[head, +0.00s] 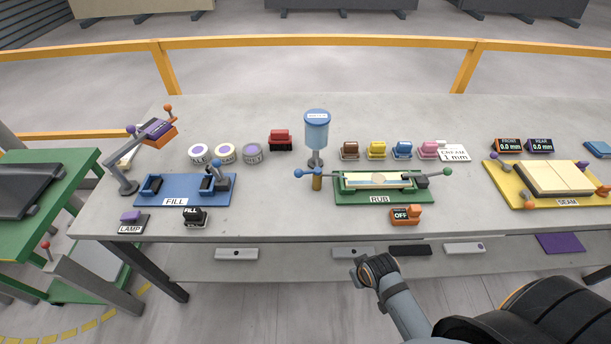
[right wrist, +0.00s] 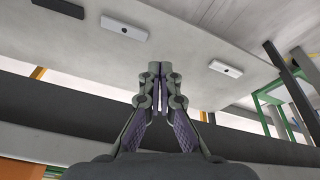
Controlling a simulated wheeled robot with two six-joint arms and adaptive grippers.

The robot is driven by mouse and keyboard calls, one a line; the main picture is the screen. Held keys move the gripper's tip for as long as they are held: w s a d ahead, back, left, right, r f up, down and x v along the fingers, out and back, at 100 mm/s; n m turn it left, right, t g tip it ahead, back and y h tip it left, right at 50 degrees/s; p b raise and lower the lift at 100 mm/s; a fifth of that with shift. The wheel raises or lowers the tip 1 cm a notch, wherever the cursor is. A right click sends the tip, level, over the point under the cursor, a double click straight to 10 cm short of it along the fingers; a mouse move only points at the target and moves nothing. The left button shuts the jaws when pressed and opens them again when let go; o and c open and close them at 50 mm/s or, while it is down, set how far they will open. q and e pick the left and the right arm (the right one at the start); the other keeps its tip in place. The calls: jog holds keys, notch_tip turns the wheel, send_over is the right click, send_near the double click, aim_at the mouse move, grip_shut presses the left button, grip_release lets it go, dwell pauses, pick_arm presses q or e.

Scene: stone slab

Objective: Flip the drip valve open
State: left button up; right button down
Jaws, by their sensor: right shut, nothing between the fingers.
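My right gripper (right wrist: 160,72) is shut and empty in the right wrist view. In the head view my right arm's end is low, in front of the slab's front edge and well apart from the valve. My left gripper is not in view.
An orange OFF switch (head: 406,215) sits at the front edge, right of the valve. The blue FILL station (head: 184,190) is at left and the yellow SEAM station (head: 553,184) at right. A lower shelf (head: 300,262) holds several flat blocks.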

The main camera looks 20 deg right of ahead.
aim_at(301, 176)
jog(key=w+a+r+n+t+y+p, duration=0.1)
jog(key=w+a+r+n+t+y, duration=0.2)
jog(key=r, duration=0.5)
jog(key=w+a+r+t+y+p, duration=0.1)
jog(key=w+a+r+t+y, duration=0.15)
jog(key=a+r, duration=0.4)
jog(key=w+d+r+m+t+h, duration=0.2)
jog(key=w+d+r+t, duration=0.25)
jog(key=r+t, duration=0.2)
jog(key=x, duration=0.5)
jog(key=p+x, duration=0.1)
jog(key=x, duration=0.4)
jog(key=p+x, duration=0.1)
jog(key=x, duration=0.3)
jog(key=shift+w+a, duration=0.35)
jog(key=shift+a, duration=0.1)
